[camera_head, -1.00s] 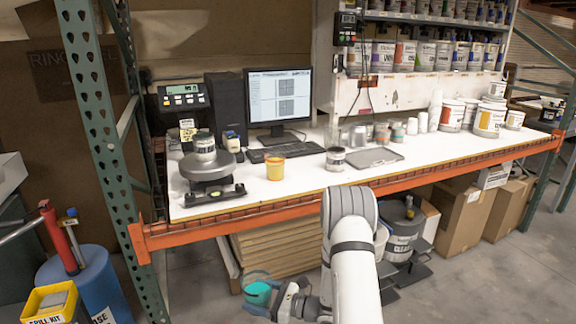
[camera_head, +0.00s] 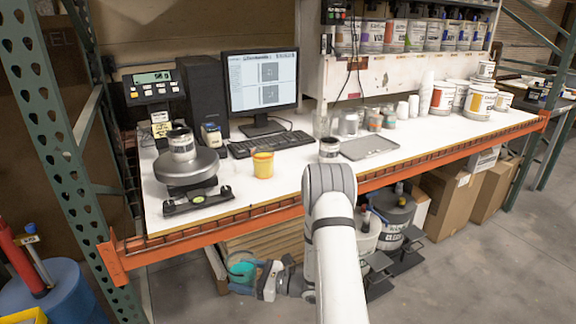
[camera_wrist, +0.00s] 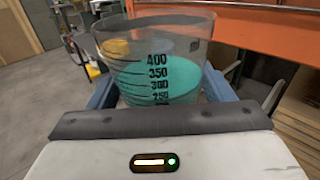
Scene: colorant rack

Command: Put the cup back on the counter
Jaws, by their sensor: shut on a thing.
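The cup is clear with black graduation marks and holds teal liquid; it fills the upper middle of the wrist view (camera_wrist: 160,75). In the head view the cup (camera_head: 242,270) is low, below the counter's front edge. My gripper (camera_head: 252,274) is shut on the cup, with a blue finger on each side of it in the wrist view. The cup looks roughly upright. The white counter (camera_head: 255,195) is above and behind the cup, with an orange front beam.
Bare counter lies around the yellow cup. The orange beam (camera_head: 200,237) edges the front.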

